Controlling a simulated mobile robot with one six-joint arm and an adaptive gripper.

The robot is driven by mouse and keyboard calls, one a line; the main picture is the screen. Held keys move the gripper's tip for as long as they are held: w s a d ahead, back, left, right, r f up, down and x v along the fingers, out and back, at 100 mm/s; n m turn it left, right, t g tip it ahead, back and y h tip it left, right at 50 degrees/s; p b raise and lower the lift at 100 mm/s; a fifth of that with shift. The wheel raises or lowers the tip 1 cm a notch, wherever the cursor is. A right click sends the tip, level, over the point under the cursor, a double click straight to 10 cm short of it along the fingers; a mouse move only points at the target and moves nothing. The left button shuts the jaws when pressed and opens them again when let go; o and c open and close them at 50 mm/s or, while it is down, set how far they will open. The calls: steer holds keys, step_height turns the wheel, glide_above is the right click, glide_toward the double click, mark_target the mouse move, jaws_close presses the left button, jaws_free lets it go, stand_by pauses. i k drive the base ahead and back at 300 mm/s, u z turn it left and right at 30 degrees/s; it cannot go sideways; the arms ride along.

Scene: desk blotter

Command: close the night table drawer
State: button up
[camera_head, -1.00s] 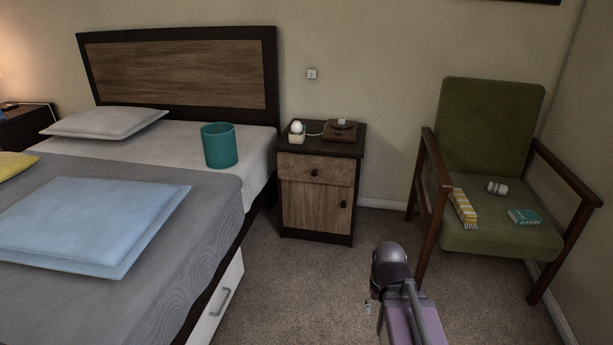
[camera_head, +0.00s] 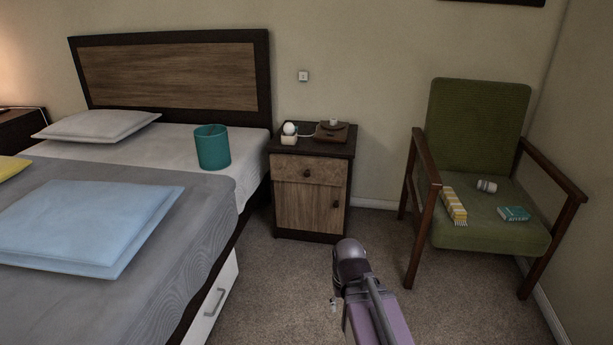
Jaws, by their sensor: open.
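The night table (camera_head: 309,214) stands against the back wall, between the bed and the green chair. The drawer front looks slightly wider than the door and seems to stand out a little; how far is hard to tell. My arm comes up from the bottom edge, in front of the night table and apart from it. Only a small bit of my gripper (camera_head: 333,304) shows beside the arm, low over the carpet; the rest is hidden. Nothing is seen held.
A white egg-like object in a holder (camera_head: 289,133) and a brown box-like object (camera_head: 332,132) are on the night table. The bed (camera_head: 150,240) with a teal bin (camera_head: 212,147) is at left. The green armchair (camera_head: 480,215) is at right. Carpet before the night table is clear.

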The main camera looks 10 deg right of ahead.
mark_target(312, 170)
steer(key=z, duration=0.05)
steer(key=i, duration=1)
steer(key=u, duration=0.05)
